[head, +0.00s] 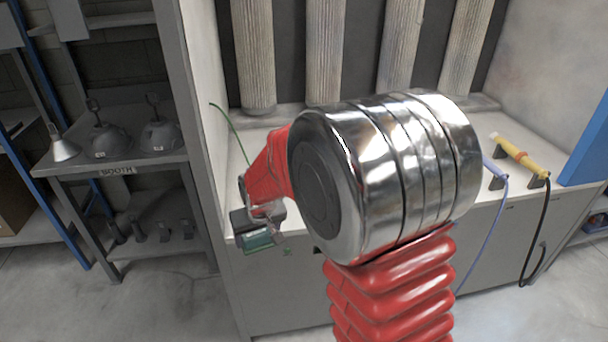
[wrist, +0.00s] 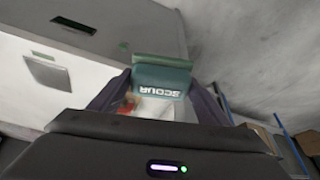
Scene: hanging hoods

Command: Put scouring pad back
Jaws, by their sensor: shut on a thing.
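The scouring pad (wrist: 161,78) is a dark green block lettered "SCOUR", upside down in the wrist view. My gripper (wrist: 158,92) is shut on it, with a dark finger on each side. In the head view the green pad (head: 258,240) shows below my gripper (head: 262,216), in front of the bench's left front edge. My own arm hides much of the bench behind. I cannot make out an empty place for the pad.
The grey bench (head: 490,230) carries a yellow tool (head: 518,154) with a black hose at right, beside a blue hose (head: 480,240). A thin green hose (head: 232,130) curves at left. A shelf rack (head: 120,165) holding several hoods stands farther left. Floor is clear at lower left.

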